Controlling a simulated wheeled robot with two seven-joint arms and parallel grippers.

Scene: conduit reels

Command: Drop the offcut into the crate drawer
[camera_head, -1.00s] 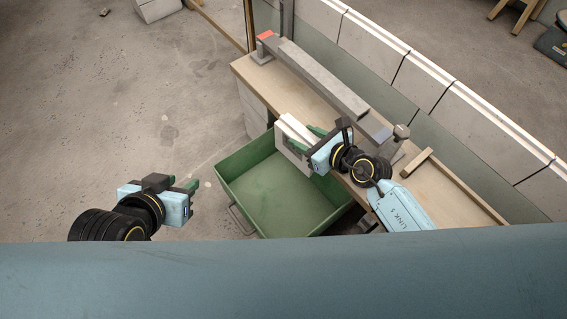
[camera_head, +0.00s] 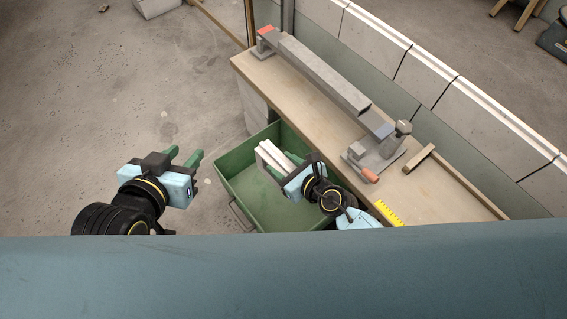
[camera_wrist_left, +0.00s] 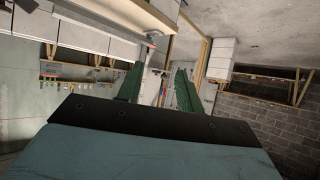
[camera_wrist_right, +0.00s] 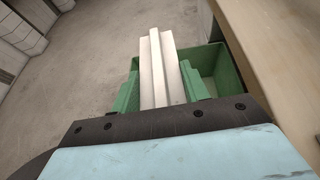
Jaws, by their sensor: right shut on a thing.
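The offcut is a short, pale, ridged length (camera_head: 270,153). It also shows in the right wrist view (camera_wrist_right: 158,62), between the green fingers. My right gripper (camera_head: 280,166) is shut on it and holds it over the drawer. The green crate drawer (camera_head: 240,197) is pulled out beside the bench, with its interior open to view. Part of it shows behind the offcut in the right wrist view (camera_wrist_right: 212,64). My left gripper (camera_head: 184,158) is open and empty, left of the drawer and apart from it. Its fingers show spread in the left wrist view (camera_wrist_left: 157,88).
The wooden bench (camera_head: 290,104) runs along the drawer's right side. The floor at left (camera_head: 90,100) is clear.

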